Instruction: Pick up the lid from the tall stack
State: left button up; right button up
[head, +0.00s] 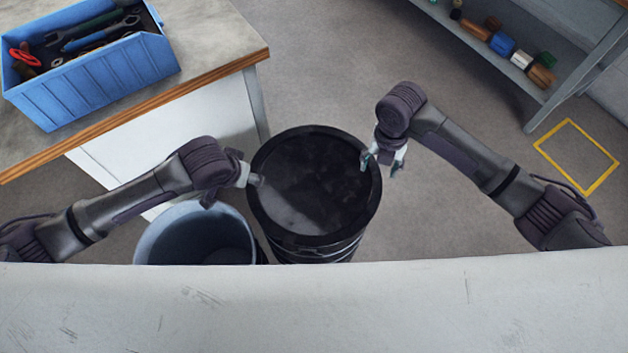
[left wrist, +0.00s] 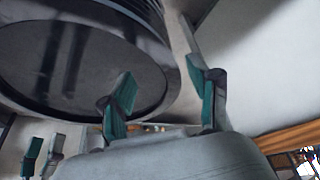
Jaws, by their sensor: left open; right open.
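The tall stack (head: 318,252) is black and round, with ribbed sides, and stands in the middle of the head view. Its dark round top, seemingly the lid (head: 310,185), has a raised rim and a dull, smudged face; it also shows large in the left wrist view (left wrist: 70,60). My left gripper (head: 256,181) is at the left rim, open; its teal-padded fingers show in the left wrist view (left wrist: 162,78), one overlapping the lid. Whether they touch it I cannot tell. My right gripper (head: 382,161) is open at the right rim, seemingly empty.
A blue-grey open bin (head: 165,235) stands just left of the stack. A workbench (head: 225,50) with a blue tool crate (head: 100,82) is at upper left. A shelf (head: 470,45) with small goods is at upper right. A pale scratched surface (head: 320,310) spans the front.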

aim_at(376, 178)
pick_arm(q)
jog(key=shift+x, duration=2.65)
pick_arm(e)
jog(key=shift+f, duration=2.65)
pick_arm(q)
jog(key=shift+c, duration=0.3)
pick_arm(e)
jog(key=shift+c, duration=0.3)
pick_arm(q)
grip_shut()
pick_arm(e)
grip_shut()
